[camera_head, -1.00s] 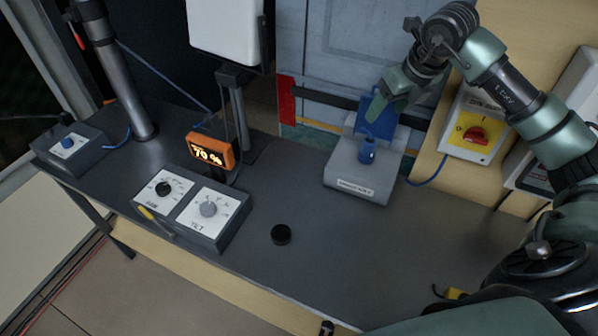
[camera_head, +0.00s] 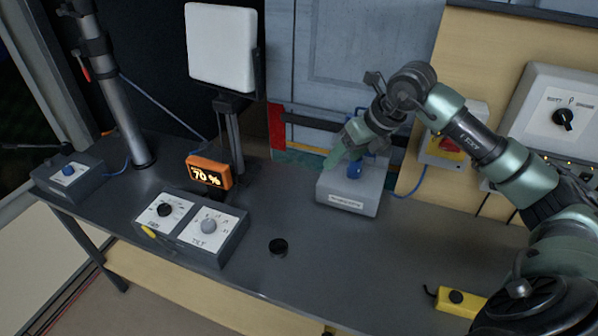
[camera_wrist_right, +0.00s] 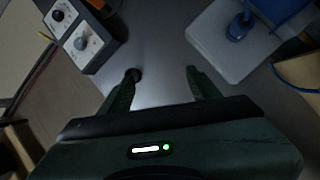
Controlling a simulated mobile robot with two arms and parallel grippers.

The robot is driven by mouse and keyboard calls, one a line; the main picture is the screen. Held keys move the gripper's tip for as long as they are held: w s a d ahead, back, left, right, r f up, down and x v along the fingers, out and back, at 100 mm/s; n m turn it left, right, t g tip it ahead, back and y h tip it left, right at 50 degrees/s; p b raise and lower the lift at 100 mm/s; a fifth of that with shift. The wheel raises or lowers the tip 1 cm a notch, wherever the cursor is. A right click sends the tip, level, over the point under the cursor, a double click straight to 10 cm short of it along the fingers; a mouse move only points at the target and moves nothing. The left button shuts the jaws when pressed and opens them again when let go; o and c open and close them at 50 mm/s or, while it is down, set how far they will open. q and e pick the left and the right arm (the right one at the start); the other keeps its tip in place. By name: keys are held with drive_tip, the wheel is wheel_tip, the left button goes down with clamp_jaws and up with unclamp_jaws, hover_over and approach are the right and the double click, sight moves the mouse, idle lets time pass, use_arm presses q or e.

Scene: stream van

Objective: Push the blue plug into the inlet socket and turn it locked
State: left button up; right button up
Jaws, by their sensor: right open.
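A blue cylindrical part, seemingly the blue plug (camera_head: 354,170), stands on top of a light grey box (camera_head: 345,203) with a label on its front. It also shows in the right wrist view (camera_wrist_right: 238,27). I cannot tell how deep it sits or where the inlet socket is. A blue flap (camera_wrist_right: 283,8) rises behind it; in the head view my arm largely hides it. My right gripper (camera_head: 335,158) is open, above the box and left of the blue part. In the wrist view its fingertips (camera_wrist_right: 160,73) have nothing between them. My left gripper is not in view.
A black round piece (camera_head: 278,247) lies on the dark bench. A dial box (camera_head: 190,222) and an orange 70 % display (camera_head: 208,171) stand to the left. A yellow box (camera_head: 460,301) is at the front right. A red switch (camera_head: 447,147) is on the right wall.

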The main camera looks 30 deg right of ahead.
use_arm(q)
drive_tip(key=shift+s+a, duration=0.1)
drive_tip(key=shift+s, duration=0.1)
use_arm(e)
drive_tip(key=a+n+t+y, duration=0.1)
drive_tip(key=a+y, duration=0.3)
drive_tip(key=a, duration=0.7)
drive_tip(key=shift+w+a+y, duration=0.35)
drive_tip(key=shift+y, duration=0.05)
